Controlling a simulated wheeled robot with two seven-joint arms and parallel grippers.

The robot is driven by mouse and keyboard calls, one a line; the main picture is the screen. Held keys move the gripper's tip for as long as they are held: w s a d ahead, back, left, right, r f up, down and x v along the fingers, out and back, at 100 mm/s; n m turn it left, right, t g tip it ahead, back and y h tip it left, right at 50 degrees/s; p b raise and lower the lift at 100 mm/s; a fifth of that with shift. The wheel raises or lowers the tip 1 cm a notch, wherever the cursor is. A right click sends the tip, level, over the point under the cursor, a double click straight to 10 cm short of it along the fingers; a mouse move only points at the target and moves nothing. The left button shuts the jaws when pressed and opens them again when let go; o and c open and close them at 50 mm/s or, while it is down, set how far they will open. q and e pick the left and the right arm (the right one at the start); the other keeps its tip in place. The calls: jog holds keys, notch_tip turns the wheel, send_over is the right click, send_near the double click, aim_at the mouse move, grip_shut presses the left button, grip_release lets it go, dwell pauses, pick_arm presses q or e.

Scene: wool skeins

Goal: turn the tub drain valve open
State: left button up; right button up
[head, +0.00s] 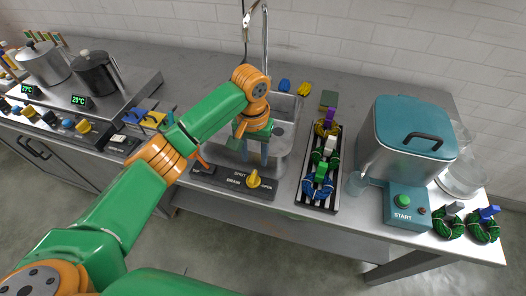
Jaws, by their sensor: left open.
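The tub drain valve is a yellow knob (254,180) on a dark panel (225,178) at the front edge of the counter. The panel carries the words DRAIN, SHUT and OPEN. The knob stands roughly upright in the picture; its exact setting is too small to tell. The metal tub (289,112) is sunk in the counter behind the panel, partly hidden by my left arm. My left gripper (254,156) is open and empty, its fingers pointing down just above and behind the knob, apparently apart from it. My right gripper is not in view.
A tap (265,40) rises behind the tub. A rack (308,202) of wool skeins stands right of it, beside a teal-lidded machine (411,125) with a START box (405,203). Left are two pots (96,73) on a hob, and small blue and yellow items (152,119).

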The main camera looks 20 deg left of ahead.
aim_at(253, 176)
pick_arm(q)
jog(key=f, duration=0.1)
jog(key=s+f, duration=0.1)
jog(key=f, duration=0.1)
jog(key=s+f, duration=0.1)
jog(key=f, duration=0.1)
jog(key=shift+a+f, duration=0.15)
jog(key=shift+a, duration=0.05)
jog(key=shift+w+f, duration=0.4)
jog(key=shift+f, duration=0.05)
jog(key=shift+s+r, duration=0.1)
jog(key=shift+s, duration=0.05)
grip_shut()
